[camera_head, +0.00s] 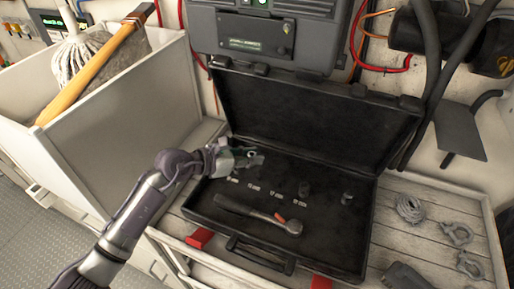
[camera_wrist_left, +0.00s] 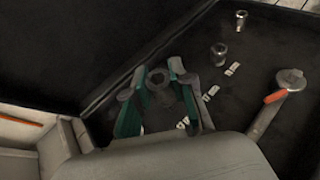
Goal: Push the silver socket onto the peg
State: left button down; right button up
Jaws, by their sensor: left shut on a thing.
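My left gripper (camera_head: 249,158) is over the rear left part of the open black tool case (camera_head: 330,246). In the left wrist view its green-padded fingers (camera_wrist_left: 160,97) are shut on a socket (camera_wrist_left: 159,80), which looks dark grey in the shade. A second, dark grey socket (camera_head: 305,188) stands upright in the case, to the right of the gripper. A smaller, brighter silver socket (camera_head: 347,198) stands farther right; it also shows in the left wrist view (camera_wrist_left: 241,20). I cannot make out a bare peg; the gripper covers the area below it. My right gripper is not in view.
A ratchet wrench (camera_head: 262,215) lies in the front of the case, near several small white labels (camera_head: 276,193). The raised lid (camera_head: 318,115) stands behind. A white bin (camera_head: 120,100) is at the left. Rope (camera_head: 410,208) and shackles (camera_head: 457,233) lie right of the case.

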aim_at(259, 176)
pick_arm(q)
jog(key=shift+w+d+f, duration=0.3)
jog(key=shift+w+d, duration=0.15)
jog(key=shift+w, duration=0.05)
jog(key=shift+w+d+f, duration=0.25)
jog(key=shift+w+d, duration=0.15)
jog(key=shift+w, duration=0.05)
jog(key=shift+w+d+f, duration=0.1)
jog(key=shift+w+f, duration=0.05)
jog(key=shift+f, duration=0.15)
jog(key=shift+f+b, duration=0.6)
jog(key=shift+f, duration=0.2)
jog(key=shift+f+b, duration=2.4)
jog(key=shift+f, duration=0.4)
jog(key=c, duration=0.9)
grip_release()
jog(key=v, duration=1.2)
